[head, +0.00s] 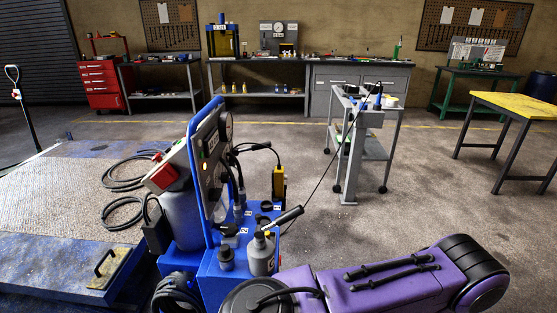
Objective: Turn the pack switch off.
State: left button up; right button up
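A blue wheeled power pack (212,275) stands close in front of me. Its upright panel (207,150) is seen nearly edge-on, so most of the panel's face is hard to read. A red and white box (163,173) sticks out on the panel's left side. I cannot tell whether it is the pack switch, or which way the switch is set. A purple link of my arm crosses the lower right, in front of the pack's right side. Neither gripper shows in the head view.
Black hoses (125,210) lie on a blue-edged steel platform (60,190) at left. A grey bottle (262,255) and a black-handled lever (291,218) are on the pack's near right. A grey trolley (370,150) stands behind. Floor between trolley and yellow-topped table (520,105) is clear.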

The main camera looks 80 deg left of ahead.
aim_at(214, 196)
jog(key=u, duration=6)
jog(key=k, duration=1.95)
jog(key=z, duration=2.15)
